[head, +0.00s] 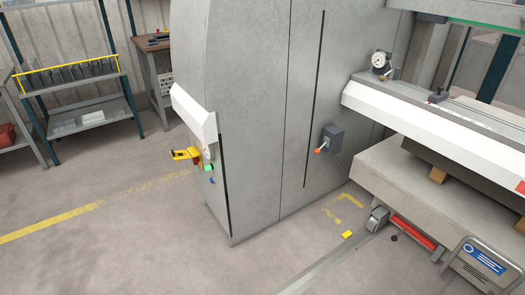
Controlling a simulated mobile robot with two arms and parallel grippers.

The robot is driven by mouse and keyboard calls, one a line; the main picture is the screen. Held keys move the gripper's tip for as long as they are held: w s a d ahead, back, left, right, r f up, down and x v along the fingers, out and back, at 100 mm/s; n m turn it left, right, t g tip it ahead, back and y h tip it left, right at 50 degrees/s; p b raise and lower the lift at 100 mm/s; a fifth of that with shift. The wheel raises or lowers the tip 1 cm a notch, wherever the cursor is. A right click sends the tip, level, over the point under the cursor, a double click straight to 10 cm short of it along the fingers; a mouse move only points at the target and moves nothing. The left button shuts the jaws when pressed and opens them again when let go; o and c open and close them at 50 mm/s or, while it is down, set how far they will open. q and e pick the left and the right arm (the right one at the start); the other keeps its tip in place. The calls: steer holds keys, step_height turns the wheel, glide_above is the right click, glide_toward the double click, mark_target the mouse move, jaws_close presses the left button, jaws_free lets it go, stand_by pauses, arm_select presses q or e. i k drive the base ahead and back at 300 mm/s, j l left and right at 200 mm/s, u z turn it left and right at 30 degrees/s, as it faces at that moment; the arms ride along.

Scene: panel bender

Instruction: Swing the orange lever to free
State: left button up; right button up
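The orange lever (318,151) is a short light rod with an orange-red knob at its end. It sticks out from a dark grey box (334,138) on the side of the tall grey machine cabinet (258,120). The rod slants down and to the left from the box. Any position marks on the box are too small to read. Neither of my grippers is in the head view, and nothing touches the lever.
The floor in front is clear.

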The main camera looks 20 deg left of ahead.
mark_target(317, 150)
steer(key=u, duration=0.25)
steer(key=i+j, duration=0.1)
steer(key=i, duration=0.35)
steer(key=i+j, duration=0.1)
steer(key=i, duration=0.35)
steer(key=l+z, duration=0.05)
